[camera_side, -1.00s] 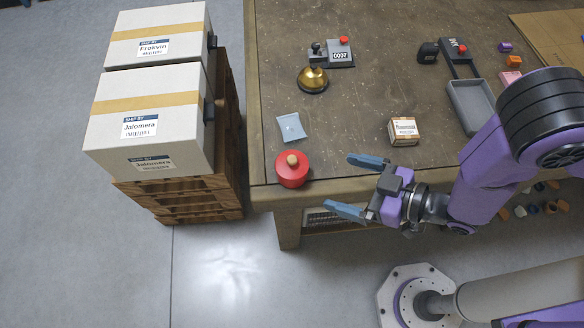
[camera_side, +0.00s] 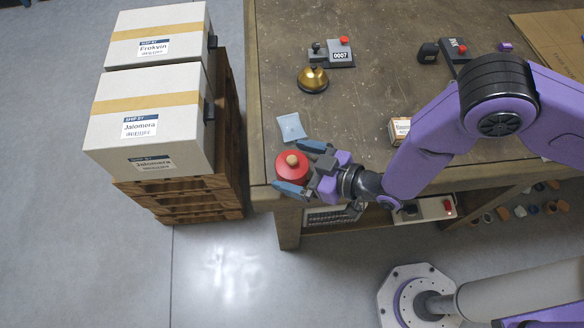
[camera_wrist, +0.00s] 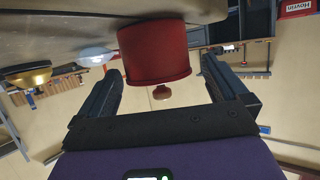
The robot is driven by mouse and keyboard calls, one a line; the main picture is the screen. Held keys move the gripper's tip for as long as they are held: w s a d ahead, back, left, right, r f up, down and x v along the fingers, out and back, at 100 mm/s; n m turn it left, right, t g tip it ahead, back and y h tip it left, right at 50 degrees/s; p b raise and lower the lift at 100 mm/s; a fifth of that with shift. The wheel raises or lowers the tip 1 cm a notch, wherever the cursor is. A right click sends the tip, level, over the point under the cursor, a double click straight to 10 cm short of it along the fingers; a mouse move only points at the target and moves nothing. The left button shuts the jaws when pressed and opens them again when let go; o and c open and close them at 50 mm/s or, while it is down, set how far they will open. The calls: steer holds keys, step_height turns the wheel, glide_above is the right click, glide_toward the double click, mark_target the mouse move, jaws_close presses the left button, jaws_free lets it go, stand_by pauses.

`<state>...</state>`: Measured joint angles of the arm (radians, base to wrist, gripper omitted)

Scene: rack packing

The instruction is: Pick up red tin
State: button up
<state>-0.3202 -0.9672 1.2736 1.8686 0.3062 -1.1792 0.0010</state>
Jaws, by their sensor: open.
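The red tin (camera_side: 290,170) is a round red can with a light wooden knob on its lid. It stands upright near the front left corner of the table (camera_side: 370,95). My gripper (camera_side: 303,167) is open, with one blue finger on the far side of the tin and the other on the near side. In the wrist view the tin (camera_wrist: 155,52) lies between and beyond the two open fingers (camera_wrist: 155,88), and gaps show on both sides. I cannot tell how deep the tin sits between the fingers.
A small pale blue packet (camera_side: 291,127) lies just behind the tin. A brass bell (camera_side: 312,79) and a counter device (camera_side: 330,53) stand farther back. A small labelled box (camera_side: 399,130) is partly behind my arm. Stacked cartons (camera_side: 150,120) stand on a pallet left of the table.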

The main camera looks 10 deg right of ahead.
steer(key=shift+x, duration=1.45)
steer(key=c, duration=1.2)
steer(key=shift+r, duration=0.15)
